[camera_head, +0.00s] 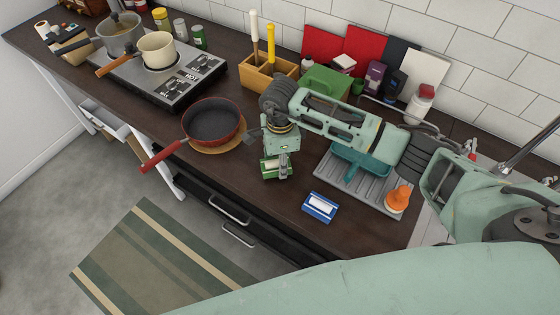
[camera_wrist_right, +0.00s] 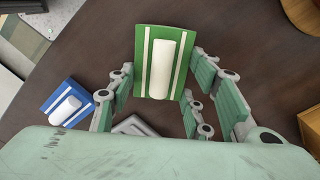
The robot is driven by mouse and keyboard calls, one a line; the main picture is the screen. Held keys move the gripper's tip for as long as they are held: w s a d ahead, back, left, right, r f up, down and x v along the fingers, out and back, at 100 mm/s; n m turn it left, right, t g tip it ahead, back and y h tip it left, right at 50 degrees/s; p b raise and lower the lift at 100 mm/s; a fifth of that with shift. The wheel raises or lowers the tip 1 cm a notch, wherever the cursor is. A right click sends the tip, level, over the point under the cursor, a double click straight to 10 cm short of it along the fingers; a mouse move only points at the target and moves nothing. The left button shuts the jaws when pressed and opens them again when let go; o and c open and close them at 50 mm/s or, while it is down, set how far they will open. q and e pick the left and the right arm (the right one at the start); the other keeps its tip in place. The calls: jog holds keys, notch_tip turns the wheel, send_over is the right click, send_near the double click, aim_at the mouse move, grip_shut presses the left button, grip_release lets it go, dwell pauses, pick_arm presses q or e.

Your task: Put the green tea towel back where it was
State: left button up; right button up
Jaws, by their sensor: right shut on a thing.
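The green tea towel (camera_wrist_right: 144,62) is a folded green block with white stripes and a white roll-shaped piece on its face. My right gripper (camera_head: 277,166) is shut on it, with fingers at both sides of it in the right wrist view. In the head view the towel (camera_head: 270,170) shows below the gripper, partly hidden by it, over the front part of the dark counter. It looks larger than the similar blue towel, so it seems held above the counter. My left gripper is not in view.
A blue folded towel (camera_head: 320,207) lies on the counter to the right. A red pan (camera_head: 213,120) on a round board is at the left. A grey drying rack (camera_head: 345,185) with an orange-topped bottle (camera_head: 398,198) is at the right. A wooden utensil box (camera_head: 262,75) stands behind.

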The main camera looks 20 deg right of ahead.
jog(key=shift+f, duration=1.1)
jog(key=o, duration=1.2)
jog(key=shift+r, duration=0.1)
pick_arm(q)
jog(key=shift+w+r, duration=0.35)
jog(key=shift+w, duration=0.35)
